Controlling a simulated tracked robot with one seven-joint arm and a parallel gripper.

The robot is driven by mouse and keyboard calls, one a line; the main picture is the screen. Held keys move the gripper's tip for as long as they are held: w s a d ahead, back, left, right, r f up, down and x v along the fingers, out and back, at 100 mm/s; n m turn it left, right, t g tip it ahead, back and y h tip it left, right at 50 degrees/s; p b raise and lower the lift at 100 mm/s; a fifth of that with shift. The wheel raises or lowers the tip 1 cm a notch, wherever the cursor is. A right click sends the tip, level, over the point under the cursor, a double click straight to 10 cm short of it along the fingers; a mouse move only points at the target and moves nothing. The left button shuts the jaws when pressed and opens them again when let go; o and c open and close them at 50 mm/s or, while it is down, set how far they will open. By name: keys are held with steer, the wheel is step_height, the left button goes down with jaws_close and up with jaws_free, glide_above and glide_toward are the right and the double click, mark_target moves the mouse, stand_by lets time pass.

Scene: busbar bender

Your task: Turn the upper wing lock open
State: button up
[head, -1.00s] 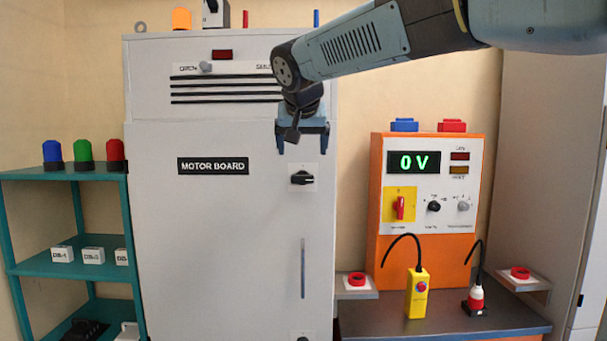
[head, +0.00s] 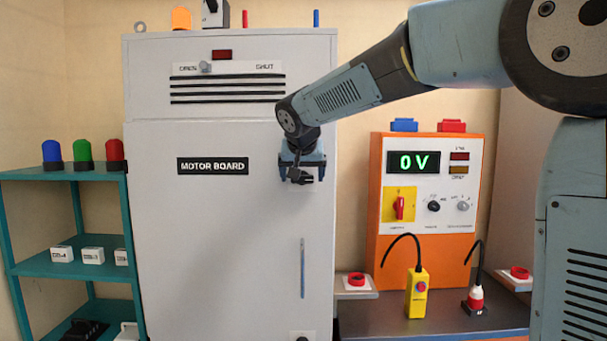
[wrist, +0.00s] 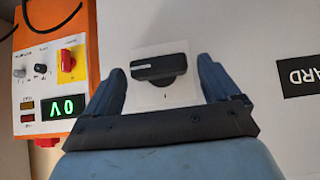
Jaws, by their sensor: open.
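The upper wing lock, a black handle on a white square plate, is on the grey cabinet (head: 215,255) right of the MOTOR BOARD label. In the head view my gripper (head: 303,177) is in front of it and hides most of it. In the wrist view the wing lock (wrist: 160,67) shows clearly. Its handle lies across the picture, nearly level, with a pale line at its left end. My gripper (wrist: 162,75) is open, with one finger on each side of the handle and gaps between. Whether the fingertips reach the handle's depth I cannot tell.
A second black knob (head: 303,338) is at the cabinet's lower edge, partly cut off. A slim vertical handle (head: 303,268) is between them. An orange panel (head: 375,240) reading 0 V stands to the right, a teal shelf (head: 65,173) to the left.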

steer(key=c, duration=1.5)
steer(key=shift+d, duration=0.2)
